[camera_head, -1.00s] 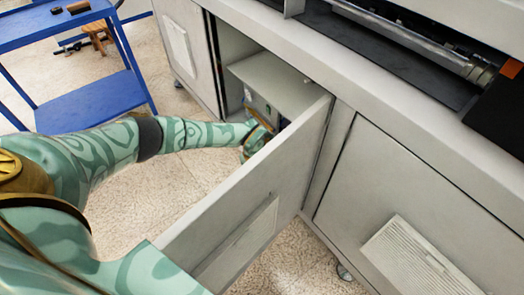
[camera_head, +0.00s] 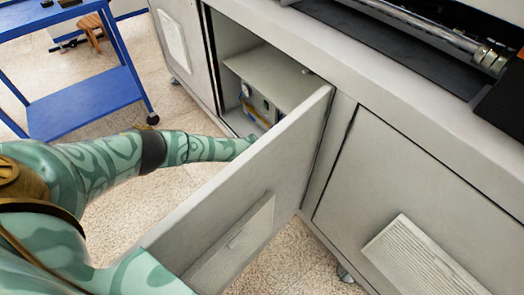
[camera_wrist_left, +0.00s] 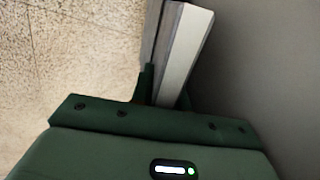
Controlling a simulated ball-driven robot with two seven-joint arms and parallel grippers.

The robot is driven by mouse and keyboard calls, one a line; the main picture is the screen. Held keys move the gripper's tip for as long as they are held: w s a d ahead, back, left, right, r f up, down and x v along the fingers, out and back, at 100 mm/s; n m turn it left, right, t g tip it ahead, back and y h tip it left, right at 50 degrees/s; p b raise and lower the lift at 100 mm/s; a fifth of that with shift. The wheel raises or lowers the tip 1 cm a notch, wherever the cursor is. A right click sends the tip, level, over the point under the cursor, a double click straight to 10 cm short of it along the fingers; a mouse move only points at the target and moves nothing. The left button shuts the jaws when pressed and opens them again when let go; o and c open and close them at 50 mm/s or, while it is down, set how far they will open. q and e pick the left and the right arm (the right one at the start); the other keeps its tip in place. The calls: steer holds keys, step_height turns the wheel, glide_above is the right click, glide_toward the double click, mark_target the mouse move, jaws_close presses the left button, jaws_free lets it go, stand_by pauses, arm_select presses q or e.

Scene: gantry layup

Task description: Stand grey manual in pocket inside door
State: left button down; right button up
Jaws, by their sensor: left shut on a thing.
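The open cabinet door (camera_head: 275,165) stands out from the cabinet, its outer face with a louvred vent toward me. Its inner face and any pocket there are hidden in the head view. My left arm reaches behind the door, and its gripper is hidden there. In the left wrist view my left gripper (camera_wrist_left: 165,92) is shut on the grey manual (camera_wrist_left: 187,50), seen edge-on as a pale strip with a darker grey side. A plain grey surface, apparently the door's inner face (camera_wrist_left: 265,75), lies close on the right. I cannot make out the pocket. My right gripper is out of view.
The cabinet's open bay holds a grey shelf (camera_head: 275,75) and a unit with cables (camera_head: 258,103) below it. A closed door with a vent (camera_head: 412,257) is at the right. A blue cart (camera_head: 85,105) stands at the left. Speckled floor between them is clear.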

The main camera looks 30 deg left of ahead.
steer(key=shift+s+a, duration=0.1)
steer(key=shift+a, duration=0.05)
arm_select(q)
steer(key=c, duration=1.4)
jaws_free()
steer(key=shift+o, duration=0.6)
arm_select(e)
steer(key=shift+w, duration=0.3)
arm_select(q)
steer(key=shift+r, duration=0.1)
steer(key=p+v, duration=0.3)
steer(key=v, duration=0.2)
steer(key=shift+w, duration=0.1)
steer(key=p+v, duration=0.5)
steer(key=v, duration=0.6)
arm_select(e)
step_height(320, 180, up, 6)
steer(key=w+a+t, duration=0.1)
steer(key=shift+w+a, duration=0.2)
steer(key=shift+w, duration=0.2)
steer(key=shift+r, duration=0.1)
